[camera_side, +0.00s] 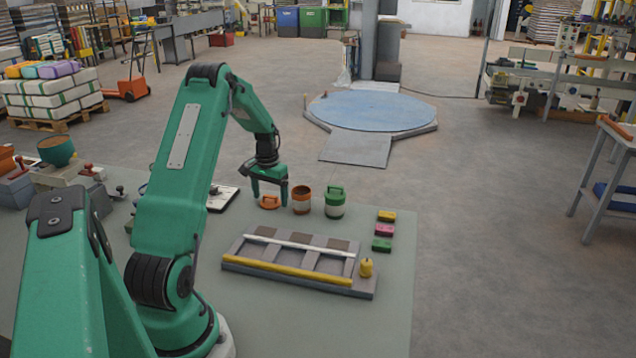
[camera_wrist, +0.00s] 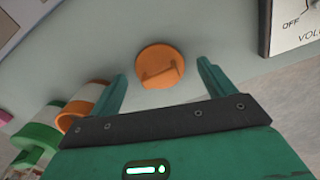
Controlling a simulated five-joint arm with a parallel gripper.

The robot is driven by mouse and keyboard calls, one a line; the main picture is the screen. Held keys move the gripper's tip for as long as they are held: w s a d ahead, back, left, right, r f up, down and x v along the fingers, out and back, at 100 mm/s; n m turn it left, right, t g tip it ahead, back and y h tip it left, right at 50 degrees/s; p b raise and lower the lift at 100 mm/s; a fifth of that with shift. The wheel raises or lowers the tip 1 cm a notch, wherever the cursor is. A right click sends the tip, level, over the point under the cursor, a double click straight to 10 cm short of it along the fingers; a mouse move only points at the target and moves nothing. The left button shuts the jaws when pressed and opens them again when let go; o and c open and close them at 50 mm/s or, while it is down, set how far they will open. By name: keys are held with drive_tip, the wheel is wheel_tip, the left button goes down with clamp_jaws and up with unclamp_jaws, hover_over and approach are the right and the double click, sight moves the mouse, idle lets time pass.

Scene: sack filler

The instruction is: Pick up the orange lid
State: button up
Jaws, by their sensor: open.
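The orange lid (camera_side: 269,202) lies flat on the grey-green table, left of an orange-and-white jar (camera_side: 302,200). In the wrist view the lid (camera_wrist: 160,66) is a round orange disc with a raised bar handle, lying between and just beyond my fingertips. My gripper (camera_side: 270,198) is open, pointing down at the lid, with its fingers on either side of it in the side view. In the wrist view my gripper's two green fingers (camera_wrist: 164,82) are spread wide and hold nothing. I cannot tell exactly how high the fingertips are above the table.
A green-lidded jar (camera_side: 335,203) stands right of the orange jar, close by. A panel with an OFF dial (camera_wrist: 295,22) sits near the right finger. A grey rack (camera_side: 300,262) with yellow and white bars lies in front. Small coloured blocks (camera_side: 384,230) lie right.

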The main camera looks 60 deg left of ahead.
sight(270, 196)
drive_tip(key=shift+f, duration=0.2)
drive_tip(key=shift+c, duration=0.2)
drive_tip(key=c, duration=1)
drive_tip(key=shift+r, duration=0.1)
wheel_tip(270, 196, up, 10)
drive_tip(key=shift+f, duration=0.1)
idle(0.6)
drive_tip(key=w+d+r, duration=0.1)
drive_tip(key=w+d, duration=0.1)
drive_tip(key=w+d+r, duration=0.1)
drive_tip(key=w+d, duration=0.1)
drive_tip(key=w+d+r, duration=0.1)
drive_tip(key=w+d, duration=0.2)
drive_tip(key=shift+r, duration=0.3)
